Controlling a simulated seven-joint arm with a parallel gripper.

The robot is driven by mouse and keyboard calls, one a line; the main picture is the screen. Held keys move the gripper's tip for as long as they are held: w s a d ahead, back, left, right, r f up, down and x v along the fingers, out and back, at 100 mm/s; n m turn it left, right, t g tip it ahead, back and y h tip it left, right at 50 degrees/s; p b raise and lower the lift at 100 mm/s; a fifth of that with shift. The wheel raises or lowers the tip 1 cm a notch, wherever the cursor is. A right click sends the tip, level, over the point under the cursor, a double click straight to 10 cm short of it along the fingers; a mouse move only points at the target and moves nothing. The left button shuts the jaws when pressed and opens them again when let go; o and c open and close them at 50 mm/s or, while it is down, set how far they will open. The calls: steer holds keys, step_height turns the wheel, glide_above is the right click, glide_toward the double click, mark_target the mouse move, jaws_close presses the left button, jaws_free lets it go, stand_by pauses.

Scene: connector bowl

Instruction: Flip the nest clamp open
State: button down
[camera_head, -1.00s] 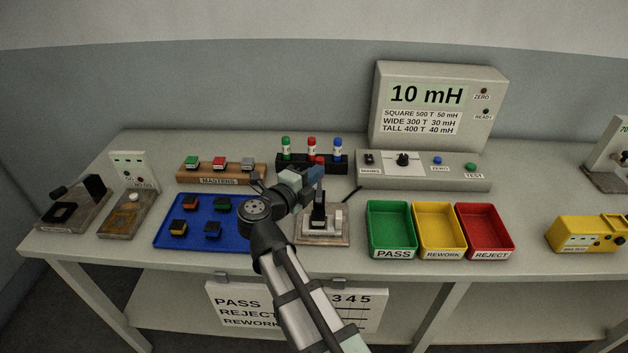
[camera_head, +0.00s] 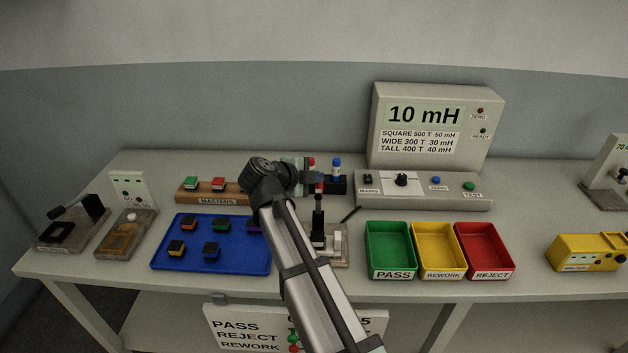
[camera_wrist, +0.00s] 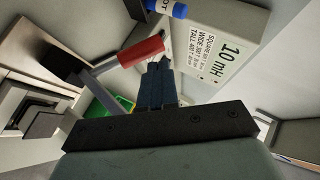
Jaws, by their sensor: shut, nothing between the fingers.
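The nest clamp (camera_head: 318,215) stands on its pale base (camera_head: 338,246) in front of the marker rack in the head view. Its dark lever looks upright there, with its top close to my gripper. In the wrist view a red grip (camera_wrist: 140,51) on a grey bar (camera_wrist: 100,70) lies just left of my fingers, apparently part of the clamp. My gripper (camera_wrist: 160,66) is shut and empty, its dark blue fingertips close beside the red grip. I cannot tell if they touch. In the head view my arm partly hides the clamp base.
The blue tray (camera_head: 170,262) with several parts is left of my arm. The green (camera_head: 390,273), yellow and red bins are to the right. Behind stand a blue marker (camera_head: 337,168) and the meter box (camera_head: 437,125).

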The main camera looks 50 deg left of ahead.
steer(key=shift+w+a+f, duration=0.35)
steer(key=shift+w+a, duration=0.15)
steer(key=shift+a, duration=0.05)
stand_by(0.4)
steer(key=shift+d+r, duration=0.25)
steer(key=shift+r, duration=0.15)
steer(key=s+r, duration=0.8)
steer(key=r, duration=0.1)
steer(key=shift+d+r, duration=0.25)
steer(key=shift+d, duration=0.2)
